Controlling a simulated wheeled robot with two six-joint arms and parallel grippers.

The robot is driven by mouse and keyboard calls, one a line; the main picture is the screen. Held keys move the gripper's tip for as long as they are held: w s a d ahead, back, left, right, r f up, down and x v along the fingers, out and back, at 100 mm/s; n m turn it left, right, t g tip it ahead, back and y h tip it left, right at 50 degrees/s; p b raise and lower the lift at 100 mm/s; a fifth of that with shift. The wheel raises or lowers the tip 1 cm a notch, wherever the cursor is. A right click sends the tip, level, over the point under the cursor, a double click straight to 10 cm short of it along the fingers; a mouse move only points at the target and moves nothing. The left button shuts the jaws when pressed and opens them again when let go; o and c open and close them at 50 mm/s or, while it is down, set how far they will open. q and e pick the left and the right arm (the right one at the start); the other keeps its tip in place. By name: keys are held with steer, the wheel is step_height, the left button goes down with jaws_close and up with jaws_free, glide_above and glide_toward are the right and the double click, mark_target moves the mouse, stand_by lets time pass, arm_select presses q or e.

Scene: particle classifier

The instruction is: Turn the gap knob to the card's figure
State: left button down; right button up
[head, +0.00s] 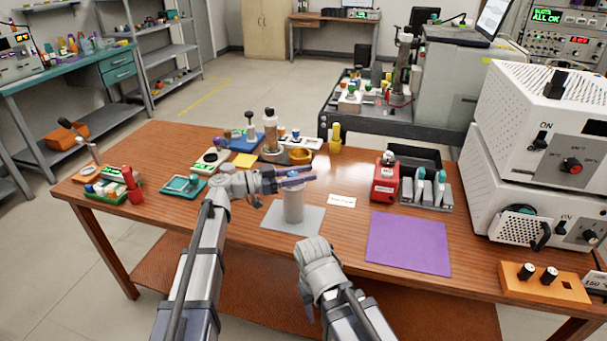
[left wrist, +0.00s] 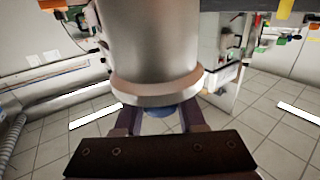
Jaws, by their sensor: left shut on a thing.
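A grey metal cylinder (head: 293,206), the classifier, stands upright on a grey mat (head: 275,225). Its blue gap knob (head: 291,175) is at the top, mostly covered by my left gripper (head: 297,178). In the left wrist view the blue knob (left wrist: 160,109) sits between the two dark fingers, against the cylinder's rim, and the gripper is shut on it. The knob's setting cannot be read. A small white card (head: 341,201) lies on the table right of the cylinder; its print is too small to read. My right arm ends low in the centre, its fingertips hidden.
A purple mat (head: 408,243) lies empty at the right. A red box (head: 385,182) and a rack (head: 428,190) stand behind it. Bottles and trays stand at the back left.

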arm_select(q)
steer(key=c, duration=0.5)
jaws_free()
steer(key=v, duration=0.8)
